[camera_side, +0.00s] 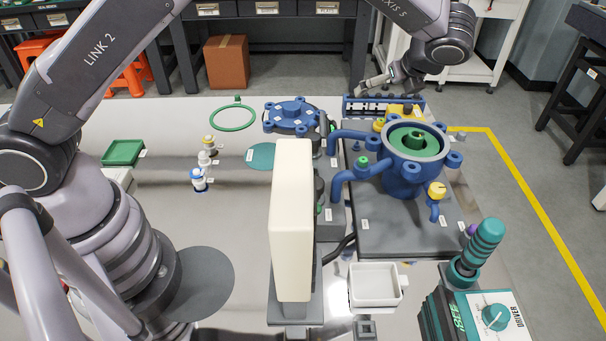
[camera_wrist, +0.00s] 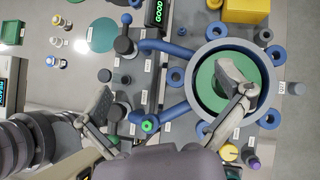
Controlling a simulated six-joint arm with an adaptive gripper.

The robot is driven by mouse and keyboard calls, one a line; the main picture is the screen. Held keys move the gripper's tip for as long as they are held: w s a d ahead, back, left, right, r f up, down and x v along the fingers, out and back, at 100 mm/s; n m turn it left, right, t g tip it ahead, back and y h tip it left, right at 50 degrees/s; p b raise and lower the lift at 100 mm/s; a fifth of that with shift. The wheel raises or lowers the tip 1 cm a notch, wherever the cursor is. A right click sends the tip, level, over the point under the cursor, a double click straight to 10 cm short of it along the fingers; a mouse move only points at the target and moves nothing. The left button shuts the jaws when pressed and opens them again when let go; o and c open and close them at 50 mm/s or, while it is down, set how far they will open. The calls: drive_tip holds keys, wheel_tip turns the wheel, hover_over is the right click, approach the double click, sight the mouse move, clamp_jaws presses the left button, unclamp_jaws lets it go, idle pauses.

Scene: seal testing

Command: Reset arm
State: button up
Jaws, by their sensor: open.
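My gripper (camera_side: 378,84) is raised at the upper right of the side view, beyond the blue vessel. In the wrist view its two fingers are spread wide with nothing between them (camera_wrist: 172,92). The blue vessel (camera_side: 404,176) stands on a grey base plate (camera_side: 405,238), with a green insert (camera_side: 412,140) inside its open top. In the wrist view the right finger overlaps the vessel (camera_wrist: 262,62) from above and hides part of the green insert (camera_wrist: 208,90).
A blue flanged lid (camera_side: 292,115), green ring (camera_side: 233,118), small bottles (camera_side: 198,180) and green tray (camera_side: 123,152) sit on the table. A tall cream panel (camera_side: 293,220), white bin (camera_side: 375,286) and teal driver (camera_side: 478,252) stand in front. A display (camera_wrist: 154,12) reads GOOD.

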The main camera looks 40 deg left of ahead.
drive_tip(key=s+a+r+n+g+h, duration=0.1)
drive_tip(key=s+a+r+n+h, duration=0.3)
drive_tip(key=s+a+r+n, duration=0.8)
drive_tip(key=s+a+r+n+t+h, duration=0.1)
drive_tip(key=s+a+n, duration=0.1)
drive_tip(key=s, duration=0.5)
drive_tip(key=s+a+r+n+t+h, duration=0.1)
drive_tip(key=s+a+n, duration=0.1)
drive_tip(key=s+n, duration=0.3)
drive_tip(key=s+a+r+n+h, duration=0.1)
drive_tip(key=s+n, duration=0.3)
drive_tip(key=s, duration=0.7)
drive_tip(key=shift+s+a+t, duration=0.2)
drive_tip(key=shift+a+t, duration=0.2)
